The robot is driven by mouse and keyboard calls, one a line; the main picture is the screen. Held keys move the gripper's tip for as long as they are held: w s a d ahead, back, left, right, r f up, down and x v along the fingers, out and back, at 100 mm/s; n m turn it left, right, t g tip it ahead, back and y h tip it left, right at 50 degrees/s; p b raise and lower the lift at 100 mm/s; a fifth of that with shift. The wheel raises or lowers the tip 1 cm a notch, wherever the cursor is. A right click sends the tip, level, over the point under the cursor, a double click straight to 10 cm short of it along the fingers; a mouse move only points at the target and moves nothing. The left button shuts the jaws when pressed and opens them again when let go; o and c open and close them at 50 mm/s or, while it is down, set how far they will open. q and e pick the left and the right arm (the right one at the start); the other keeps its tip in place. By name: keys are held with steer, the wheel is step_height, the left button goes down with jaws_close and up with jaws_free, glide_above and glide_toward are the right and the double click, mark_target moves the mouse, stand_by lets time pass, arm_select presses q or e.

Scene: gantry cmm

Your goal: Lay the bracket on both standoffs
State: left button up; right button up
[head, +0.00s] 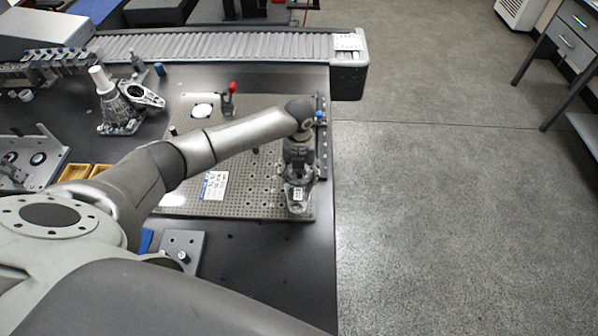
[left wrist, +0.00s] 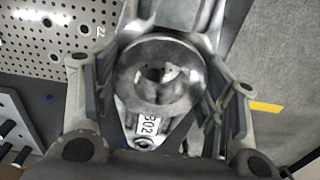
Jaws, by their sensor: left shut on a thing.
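The bracket (head: 298,200) is a grey metal part with a white label, at the right front corner of the perforated plate (head: 240,205). In the left wrist view the bracket (left wrist: 160,55) shows a round boss and a label reading B02. My left gripper (head: 298,176) points down and is shut on the bracket. In the left wrist view the fingers of the left gripper (left wrist: 160,100) lie on both sides of the boss. I cannot make out the two standoffs, or whether the bracket touches anything below. My right gripper is not in view.
A red-knobbed clamp (head: 231,92) stands at the back of the plate. A cast housing (head: 118,108) and a similar grey part (head: 146,96) stand at left. A small plate with pins (head: 183,244) lies in front. The table's right edge is close to the bracket.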

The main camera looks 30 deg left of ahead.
arm_select(q)
steer(key=o, duration=1.5)
steer(key=shift+f, duration=0.1)
step_height(320, 180, up, 12)
